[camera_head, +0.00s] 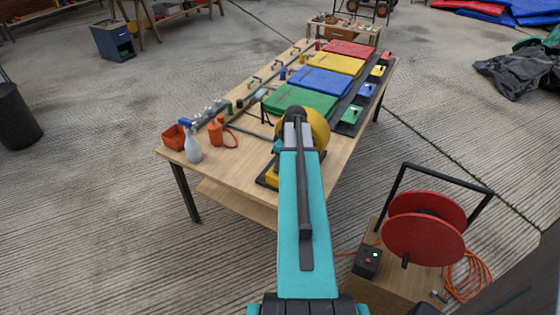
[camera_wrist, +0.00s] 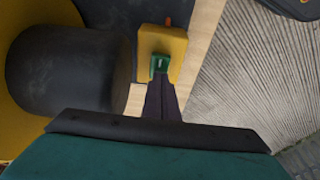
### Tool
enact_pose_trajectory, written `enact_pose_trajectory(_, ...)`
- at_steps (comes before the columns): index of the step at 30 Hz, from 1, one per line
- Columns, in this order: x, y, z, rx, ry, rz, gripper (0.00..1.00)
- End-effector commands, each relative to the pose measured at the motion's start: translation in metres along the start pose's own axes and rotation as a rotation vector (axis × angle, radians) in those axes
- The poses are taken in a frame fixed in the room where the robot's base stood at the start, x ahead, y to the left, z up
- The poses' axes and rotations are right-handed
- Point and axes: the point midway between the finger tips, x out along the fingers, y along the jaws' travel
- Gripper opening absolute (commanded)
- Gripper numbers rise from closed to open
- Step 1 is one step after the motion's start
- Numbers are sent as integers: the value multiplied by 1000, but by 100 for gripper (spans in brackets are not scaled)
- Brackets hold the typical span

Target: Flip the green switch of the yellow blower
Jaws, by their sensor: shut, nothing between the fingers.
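The yellow blower (camera_head: 319,122) stands at the near end of the wooden table in the camera_head view, partly hidden behind my arm. In the camera_wrist view its yellow housing (camera_wrist: 32,22) and dark motor cylinder (camera_wrist: 68,70) fill the left side. The green switch (camera_wrist: 159,64) sits on a yellow box (camera_wrist: 172,42) right of the motor. My gripper (camera_wrist: 160,80) is shut and empty, its dark fingertips at the near edge of the switch. I cannot tell whether they touch it. The switch is hidden in the camera_head view.
The table (camera_head: 232,176) also carries green (camera_head: 301,101), blue (camera_head: 320,81), yellow (camera_head: 336,63) and red (camera_head: 350,49) folded pads. A red cable reel (camera_head: 424,232) stands at right.

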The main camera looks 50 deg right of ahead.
Motion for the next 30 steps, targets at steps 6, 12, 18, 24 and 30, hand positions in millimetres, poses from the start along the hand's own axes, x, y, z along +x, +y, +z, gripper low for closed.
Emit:
enact_pose_trajectory(6, 0, 0, 1, 1, 0, 0, 0)
enact_pose_trajectory(12, -2, 0, 0, 0, 0, 0, 0)
enact_pose_trajectory(18, -14, 0, -6, -1, 0, 0, 0)
enact_pose_trajectory(24, -34, 0, -15, -2, 1, 1, 0)
enact_pose_trajectory(30, -52, 0, -18, 0, 1, 2, 0)
